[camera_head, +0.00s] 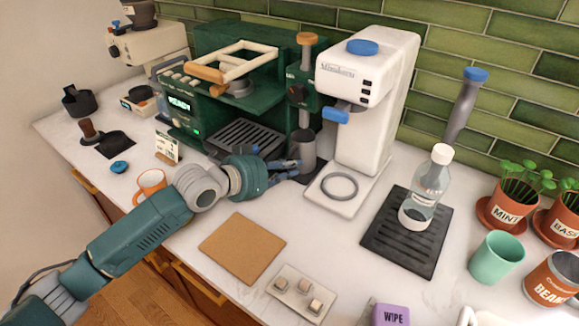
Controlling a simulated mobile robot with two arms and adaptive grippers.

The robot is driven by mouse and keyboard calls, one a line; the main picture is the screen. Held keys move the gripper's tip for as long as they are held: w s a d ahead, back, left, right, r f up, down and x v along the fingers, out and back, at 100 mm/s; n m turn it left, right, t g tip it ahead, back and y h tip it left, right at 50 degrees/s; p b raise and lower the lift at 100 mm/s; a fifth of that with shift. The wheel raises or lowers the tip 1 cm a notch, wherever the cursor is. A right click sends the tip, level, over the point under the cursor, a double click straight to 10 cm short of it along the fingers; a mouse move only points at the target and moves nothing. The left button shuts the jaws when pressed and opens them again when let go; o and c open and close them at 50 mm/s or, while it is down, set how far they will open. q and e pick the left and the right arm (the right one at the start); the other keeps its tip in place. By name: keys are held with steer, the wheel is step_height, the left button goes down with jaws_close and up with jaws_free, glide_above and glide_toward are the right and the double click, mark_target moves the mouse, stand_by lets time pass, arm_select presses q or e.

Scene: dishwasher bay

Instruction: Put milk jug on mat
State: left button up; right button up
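A grey metal jug (303,145), which I take as the milk jug, stands upright below the steam wand of the green coffee machine. My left gripper (293,169) reaches in from the left, with its fingers at the jug's lower front. The fingers are small and overlap in the picture, so I cannot tell whether they touch the jug or how far they are open. A flat tan mat (241,248) lies bare on the counter in front of my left gripper. A black ribbed mat (383,245) lies to the right, with a clear bottle (424,190) standing on it. My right gripper is out of view.
The green coffee machine (221,80) and a white grinder (367,115) stand behind. A tray of small cubes (287,297), a purple wipe pack (388,315), a green cup (497,257) and potted herbs (507,212) are at front and right.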

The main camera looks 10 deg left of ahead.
arm_select(q)
steer(key=o, duration=0.5)
steer(key=shift+f, duration=0.1)
steer(key=v, duration=1.2)
